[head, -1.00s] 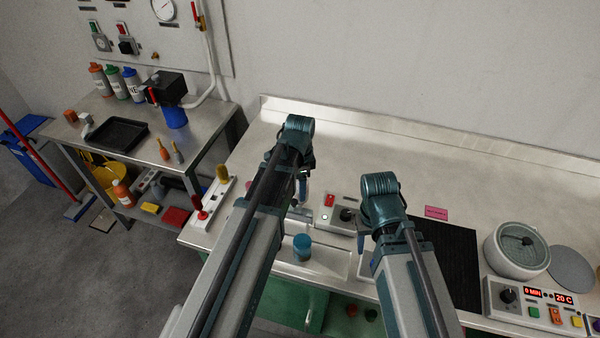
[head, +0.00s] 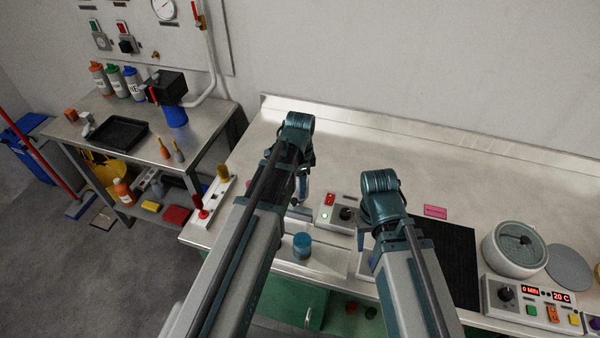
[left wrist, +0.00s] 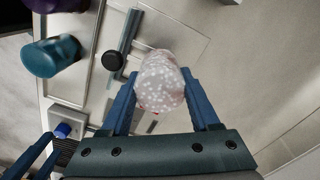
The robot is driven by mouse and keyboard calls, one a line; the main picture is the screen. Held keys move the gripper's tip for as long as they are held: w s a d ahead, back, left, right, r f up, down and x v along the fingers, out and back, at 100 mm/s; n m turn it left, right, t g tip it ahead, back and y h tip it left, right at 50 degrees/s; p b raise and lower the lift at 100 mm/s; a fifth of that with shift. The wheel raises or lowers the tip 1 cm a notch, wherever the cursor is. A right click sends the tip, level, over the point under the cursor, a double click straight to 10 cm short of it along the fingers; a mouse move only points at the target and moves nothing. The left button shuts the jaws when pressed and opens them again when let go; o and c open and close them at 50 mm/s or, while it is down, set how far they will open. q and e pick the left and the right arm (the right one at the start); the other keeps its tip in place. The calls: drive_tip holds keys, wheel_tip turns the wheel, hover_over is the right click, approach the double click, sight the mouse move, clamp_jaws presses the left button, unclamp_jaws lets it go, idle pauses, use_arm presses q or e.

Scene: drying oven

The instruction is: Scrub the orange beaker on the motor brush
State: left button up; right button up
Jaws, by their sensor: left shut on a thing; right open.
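My left gripper (left wrist: 160,76) is shut on a rounded, pale thing covered in white spots. I take it to be the orange beaker (left wrist: 160,88), though little orange shows. In the head view the left gripper (head: 303,188) is mostly hidden by its arm, above the counter beside the control box (head: 338,212). A motor brush cannot be made out clearly; the held thing may hide it. My right arm hangs over the counter right of the box, its gripper (head: 364,243) open and mostly hidden.
A white stand with a yellow brush (head: 222,173) and a red-handled item (head: 202,213) is left of my left arm. A black mat (head: 455,265), a round grey vessel (head: 515,250) and a display panel (head: 535,305) are at right. The counter's back is clear.

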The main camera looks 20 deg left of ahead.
idle(0.3)
use_arm(q)
wheel_tip(320, 180, up, 7)
drive_tip(key=p, duration=0.7)
drive_tip(key=shift+r, duration=0.1)
use_arm(e)
wheel_tip(320, 180, up, 7)
use_arm(q)
drive_tip(key=shift+d, duration=0.1)
use_arm(e)
drive_tip(key=shift+d, duration=0.1)
